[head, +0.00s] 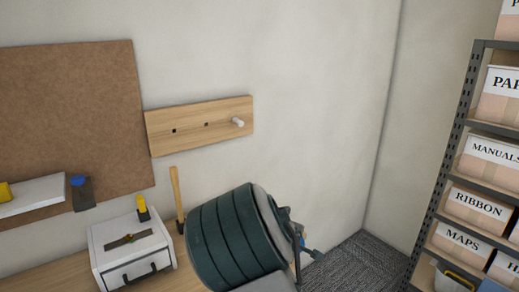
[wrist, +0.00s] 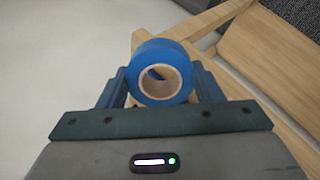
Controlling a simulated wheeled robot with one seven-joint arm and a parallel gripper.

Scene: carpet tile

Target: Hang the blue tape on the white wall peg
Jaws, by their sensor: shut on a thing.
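The blue tape (wrist: 160,51) is a roll with a pale inner core. In the wrist view my gripper (wrist: 161,82) is shut on it, one finger at each side, and the core's opening faces the camera. In the head view my arm mostly hides my gripper (head: 309,249) and the tape. The white wall peg (head: 238,122) sticks out near the right end of a wooden board (head: 190,124) on the wall. The peg is empty. My gripper is below and to the right of it in the picture, apart from it.
A small white drawer box (head: 132,251) and an upright wooden handle (head: 177,198) are at lower left. A shelf rack (head: 449,165) with labelled boxes stands right. The wall right of the peg is bare.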

